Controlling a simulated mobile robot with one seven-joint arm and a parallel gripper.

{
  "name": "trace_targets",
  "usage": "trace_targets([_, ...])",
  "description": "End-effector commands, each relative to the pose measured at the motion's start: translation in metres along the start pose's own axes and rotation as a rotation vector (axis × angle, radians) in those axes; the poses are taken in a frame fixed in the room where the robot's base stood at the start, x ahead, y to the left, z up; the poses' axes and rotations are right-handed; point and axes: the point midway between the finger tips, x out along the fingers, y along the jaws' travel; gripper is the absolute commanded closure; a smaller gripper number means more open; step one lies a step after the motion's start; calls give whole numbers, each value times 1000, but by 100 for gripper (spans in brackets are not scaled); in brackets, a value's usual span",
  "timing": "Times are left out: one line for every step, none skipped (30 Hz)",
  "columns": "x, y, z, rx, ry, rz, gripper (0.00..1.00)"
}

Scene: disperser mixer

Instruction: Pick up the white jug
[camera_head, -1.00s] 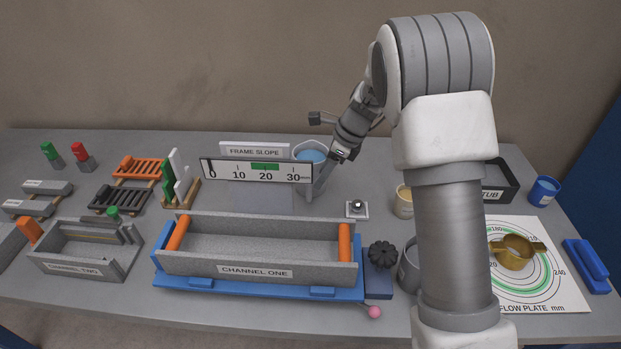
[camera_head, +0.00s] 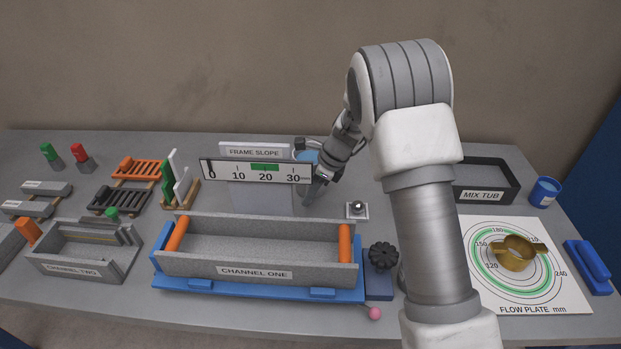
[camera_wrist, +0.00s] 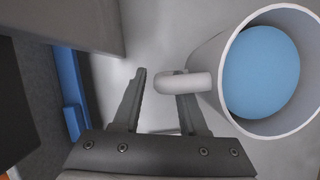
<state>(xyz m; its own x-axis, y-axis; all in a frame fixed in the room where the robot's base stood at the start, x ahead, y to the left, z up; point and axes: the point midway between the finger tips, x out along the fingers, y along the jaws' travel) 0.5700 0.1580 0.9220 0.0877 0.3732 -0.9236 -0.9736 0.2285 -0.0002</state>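The white jug (camera_wrist: 222,70) holds blue liquid and fills the right of the wrist view. Its handle (camera_wrist: 185,84) points left, in toward my gripper (camera_wrist: 162,92). The two dark fingers stand apart, and the handle's end overlaps the right finger in the picture; I cannot tell whether they touch. In the head view only the jug's blue top (camera_head: 306,155) shows, behind the slope scale and beside my gripper (camera_head: 312,188).
The FRAME SLOPE scale (camera_head: 225,171) stands just left of my gripper. The CHANNEL ONE trough (camera_head: 205,262) lies in front. The MIX TUB (camera_head: 512,190), a blue cup (camera_head: 545,191) and a brass cup (camera_head: 513,255) on the flow plate are to the right.

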Motion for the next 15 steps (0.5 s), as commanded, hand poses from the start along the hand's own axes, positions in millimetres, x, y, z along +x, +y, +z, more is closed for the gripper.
trace_targets([0,0,0,0,0,0,69])
trace_targets([0,0,0,0,0,0,74])
trace_targets([0,0,0,0,0,0,81])
trace_targets([0,0,0,0,0,0,87])
trace_targets([0,0,0,0,0,0,92])
trace_targets([0,0,0,0,0,0,99])
trace_targets([0,0,0,0,0,0,100])
trace_targets([0,0,0,0,0,0,100])
trace_targets([0,0,0,0,0,0,100])
trace_targets([0,0,0,0,0,0,100])
trace_targets([0,0,0,0,0,0,100])
trace_targets([0,0,0,0,0,0,100])
trace_targets([0,0,0,0,0,0,100])
trace_targets([0,0,0,0,0,0,100])
trace_targets([0,0,0,0,0,0,100])
